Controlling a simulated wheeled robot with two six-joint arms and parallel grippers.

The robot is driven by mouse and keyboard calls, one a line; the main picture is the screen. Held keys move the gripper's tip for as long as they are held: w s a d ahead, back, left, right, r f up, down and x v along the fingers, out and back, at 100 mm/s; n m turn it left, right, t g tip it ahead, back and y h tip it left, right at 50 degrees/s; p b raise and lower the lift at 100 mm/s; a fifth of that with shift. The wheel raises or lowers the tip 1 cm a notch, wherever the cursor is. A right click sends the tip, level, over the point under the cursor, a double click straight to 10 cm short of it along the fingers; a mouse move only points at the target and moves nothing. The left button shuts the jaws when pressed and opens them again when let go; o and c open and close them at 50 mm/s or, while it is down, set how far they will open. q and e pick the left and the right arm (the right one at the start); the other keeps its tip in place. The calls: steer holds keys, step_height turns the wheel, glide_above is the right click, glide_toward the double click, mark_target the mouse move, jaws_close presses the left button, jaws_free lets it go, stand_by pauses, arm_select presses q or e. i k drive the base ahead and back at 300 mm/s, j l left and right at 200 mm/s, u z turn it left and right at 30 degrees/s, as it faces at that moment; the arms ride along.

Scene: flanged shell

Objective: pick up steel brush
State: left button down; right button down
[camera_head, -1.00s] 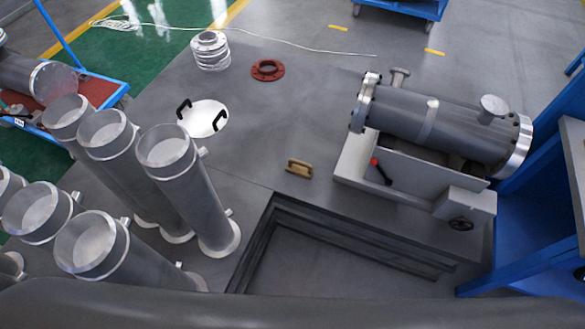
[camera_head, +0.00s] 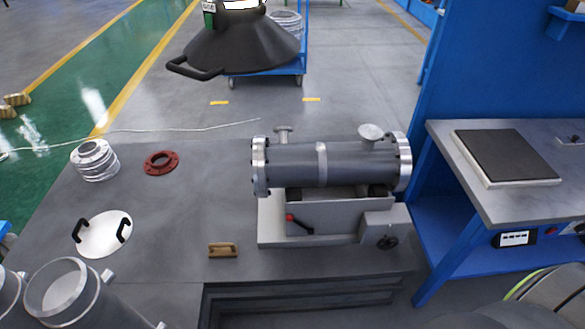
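The steel brush appears to be the small brown block with a wooden-looking handle (camera_head: 223,250), lying on the grey platform (camera_head: 170,225) left of the shell's stand. Its bristles cannot be made out. It is apart from everything around it. Neither of my grippers shows in the head view, so nothing is seen holding the brush.
The flanged shell (camera_head: 300,165) rests on a grey stand (camera_head: 320,219). A white lid with black handles (camera_head: 103,236), a red ring (camera_head: 161,162) and stacked metal rings (camera_head: 94,161) lie left. A recessed step (camera_head: 300,298) is in front. A blue workbench (camera_head: 470,185) stands right.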

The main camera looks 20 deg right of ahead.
mark_target(217, 250)
steer(key=i+l, duration=0.1)
steer(key=l, duration=0.3)
steer(key=l+u, duration=0.3)
steer(key=u, duration=0.15)
steer(key=i+l+u, duration=0.1)
steer(key=l+u, duration=0.35)
steer(key=j+u, duration=0.1)
steer(key=u, duration=0.6)
